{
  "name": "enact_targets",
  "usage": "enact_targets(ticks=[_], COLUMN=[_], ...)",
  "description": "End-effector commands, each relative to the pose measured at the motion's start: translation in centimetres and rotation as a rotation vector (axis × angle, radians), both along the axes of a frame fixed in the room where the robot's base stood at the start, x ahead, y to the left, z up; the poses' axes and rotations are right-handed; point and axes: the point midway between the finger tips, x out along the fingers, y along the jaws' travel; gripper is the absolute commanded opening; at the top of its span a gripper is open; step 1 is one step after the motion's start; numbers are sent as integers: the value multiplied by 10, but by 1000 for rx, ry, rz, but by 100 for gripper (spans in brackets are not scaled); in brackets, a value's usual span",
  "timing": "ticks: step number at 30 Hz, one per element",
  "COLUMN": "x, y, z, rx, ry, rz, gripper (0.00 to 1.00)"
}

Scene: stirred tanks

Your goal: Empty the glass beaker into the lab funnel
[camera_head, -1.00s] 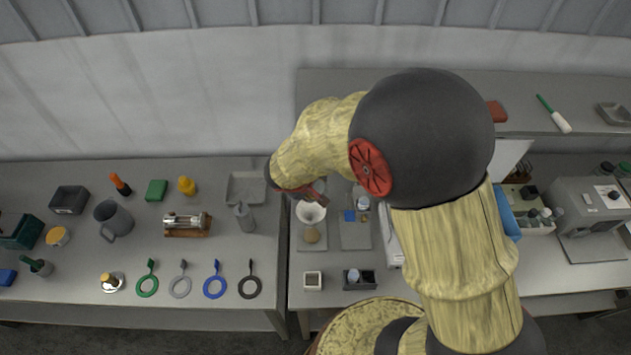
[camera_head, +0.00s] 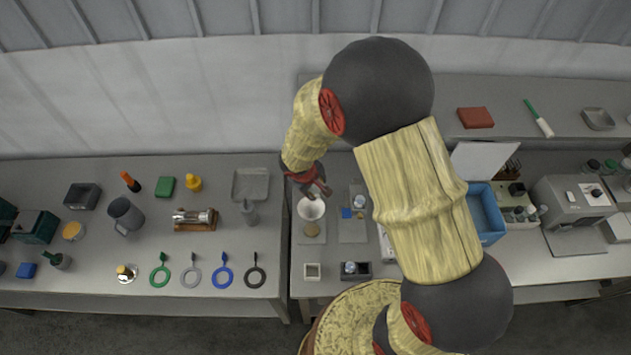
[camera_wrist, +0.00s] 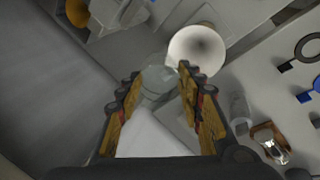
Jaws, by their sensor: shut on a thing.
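The lab funnel (camera_head: 311,208) is white and stands mouth up on the right-hand bench in the head view. Its round mouth shows in the wrist view (camera_wrist: 196,50), just beyond my fingertips. My gripper (camera_head: 316,188) is over the bench at the funnel's far side. In the wrist view my gripper (camera_wrist: 157,84) is shut on the clear glass beaker (camera_wrist: 153,80), which sits between the fingers close beside the funnel's mouth. The beaker's contents and exact tilt are hard to tell. In the head view the beaker cannot be made out clearly.
A brown round item (camera_head: 312,230) is just below the funnel. A small white square pot (camera_head: 312,271) and a dark holder (camera_head: 356,269) stand near the front edge. A grey bottle (camera_head: 249,213) and grey tray (camera_head: 251,184) are on the left bench. A blue bin (camera_head: 484,212) is right.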

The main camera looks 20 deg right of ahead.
Motion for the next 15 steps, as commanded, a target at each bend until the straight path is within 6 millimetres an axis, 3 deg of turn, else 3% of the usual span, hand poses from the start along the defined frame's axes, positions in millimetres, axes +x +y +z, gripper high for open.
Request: enact_targets(ticks=[15], x=[-1], y=[-1], z=[6], rx=[71], ry=[67], rz=[-5], gripper=[6])
